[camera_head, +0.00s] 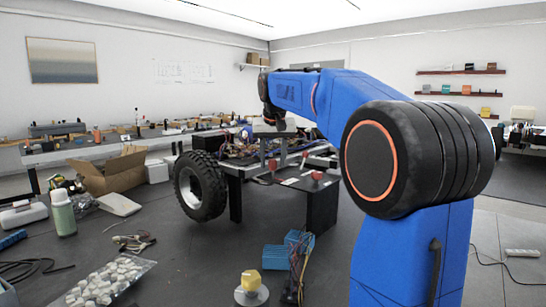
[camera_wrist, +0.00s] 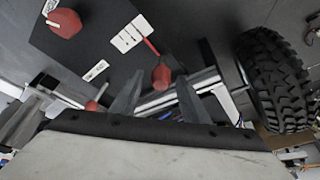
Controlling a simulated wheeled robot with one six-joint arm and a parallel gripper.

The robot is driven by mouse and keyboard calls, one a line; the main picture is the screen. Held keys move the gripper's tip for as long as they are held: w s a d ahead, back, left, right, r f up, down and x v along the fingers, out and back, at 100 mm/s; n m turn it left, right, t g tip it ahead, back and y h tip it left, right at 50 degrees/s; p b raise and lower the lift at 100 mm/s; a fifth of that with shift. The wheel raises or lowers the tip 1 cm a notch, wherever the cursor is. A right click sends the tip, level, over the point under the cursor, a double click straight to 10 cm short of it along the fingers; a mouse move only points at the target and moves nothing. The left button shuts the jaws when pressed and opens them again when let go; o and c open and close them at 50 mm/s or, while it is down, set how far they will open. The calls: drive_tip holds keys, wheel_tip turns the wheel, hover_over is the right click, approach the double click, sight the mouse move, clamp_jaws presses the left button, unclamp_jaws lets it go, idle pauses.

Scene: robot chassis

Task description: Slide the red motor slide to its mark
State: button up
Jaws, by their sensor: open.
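In the wrist view a red knob (camera_wrist: 161,76) shows between the two grey fingers of my gripper (camera_wrist: 157,82). The fingers stand apart, and I cannot tell whether they touch it. A larger red knob (camera_wrist: 65,22) sits at the upper left on the dark panel, and a smaller red piece (camera_wrist: 91,106) is at the lower left. A white label (camera_wrist: 128,39) with a short red bar (camera_wrist: 152,46) lies above the middle knob. In the head view red knobs (camera_head: 316,175) and (camera_head: 272,165) show on the chassis; which one is the motor slide is unclear.
The chassis has a big black tyre (camera_head: 202,186), also at the right of the wrist view (camera_wrist: 275,80). Loose wires (camera_head: 238,146) lie on top of the chassis. A cardboard box (camera_head: 110,172) and a green bottle (camera_head: 62,212) are at the left. Blue bins (camera_head: 276,257) sit in front.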

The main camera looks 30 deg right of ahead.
drive_tip(key=v, duration=1.7)
drive_tip(key=shift+r, duration=0.25)
